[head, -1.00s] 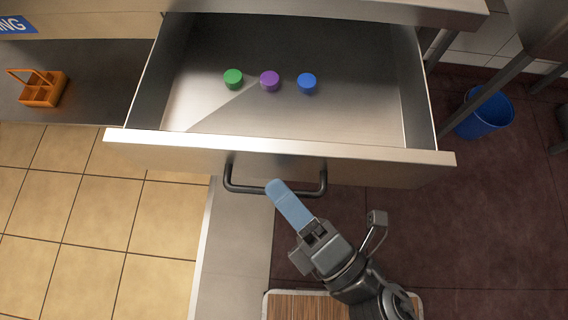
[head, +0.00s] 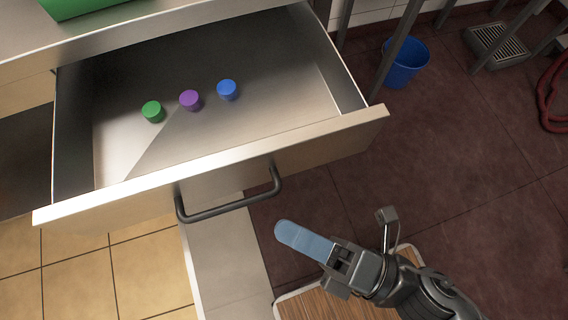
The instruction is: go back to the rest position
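My gripper (head: 304,242) hangs in front of the open drawer, to the right of and below its dark handle (head: 230,203). Its light blue end points left and is apart from the handle. I see it from one side only, so the gap between the fingers is hidden. The drawer (head: 215,167) is pulled out. In it stand a green cap (head: 153,111), a purple cap (head: 190,100) and a blue cap (head: 227,90) in a row, apart from my gripper.
A blue bucket (head: 405,63) stands on the dark red floor behind metal legs. A red hose (head: 552,95) lies at the far right. A wooden-topped surface (head: 345,300) is below my arm. Part of a green object (head: 85,8) shows on the counter. The floor at right is mostly clear.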

